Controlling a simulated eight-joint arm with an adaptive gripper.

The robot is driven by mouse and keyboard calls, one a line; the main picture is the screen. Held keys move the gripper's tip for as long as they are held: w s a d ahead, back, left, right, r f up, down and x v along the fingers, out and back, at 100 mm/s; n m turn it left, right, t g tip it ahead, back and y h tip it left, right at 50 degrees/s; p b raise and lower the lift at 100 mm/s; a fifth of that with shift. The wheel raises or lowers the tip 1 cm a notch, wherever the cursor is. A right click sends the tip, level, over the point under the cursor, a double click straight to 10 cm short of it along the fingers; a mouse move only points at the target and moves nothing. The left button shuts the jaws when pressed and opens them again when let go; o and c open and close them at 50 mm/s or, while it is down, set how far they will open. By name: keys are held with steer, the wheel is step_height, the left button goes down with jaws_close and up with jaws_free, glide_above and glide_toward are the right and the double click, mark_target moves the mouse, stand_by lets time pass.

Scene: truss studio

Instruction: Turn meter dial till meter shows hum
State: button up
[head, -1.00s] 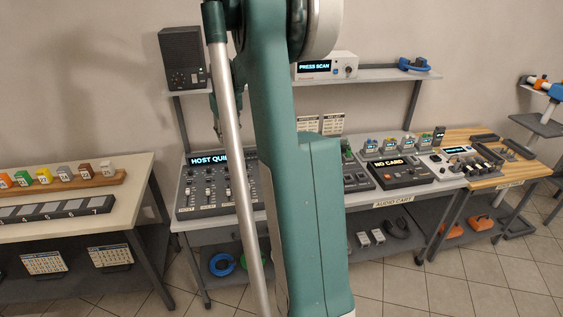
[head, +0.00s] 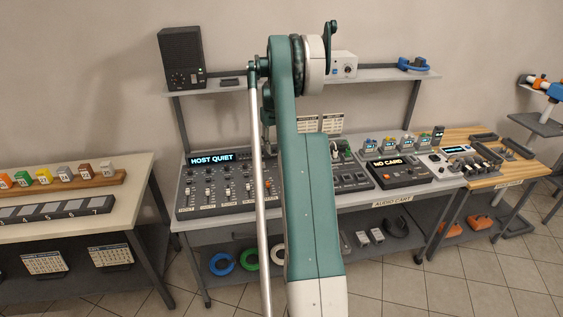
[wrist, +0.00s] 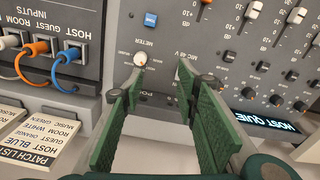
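The mixing console (head: 207,195) stands on the grey cart, and its lit display (head: 212,158) reads HOST QUIET; the display also shows upside down in the wrist view (wrist: 268,125). My gripper (wrist: 162,80) is open and empty over the console. Its left fingertip is close to the knob; I cannot tell whether they touch. In the head view my arm hides most of the gripper.
A patch panel (wrist: 50,50) with orange, white and blue plugs lies to the left in the wrist view. A patch list card (wrist: 45,145) is near it. A shelf (head: 390,74) with a speaker (head: 181,57) runs above the cart. Console faders (wrist: 298,15) stand up to the right.

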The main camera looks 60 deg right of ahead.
steer(key=d+f, duration=0.1)
steer(key=s+d+f, duration=0.2)
steer(key=d, duration=0.1)
steer(key=shift+f, duration=0.2)
steer(key=shift+f, duration=0.1)
steer(key=shift+f, duration=3.75)
steer(key=shift+c, duration=0.2)
steer(key=c, duration=0.8)
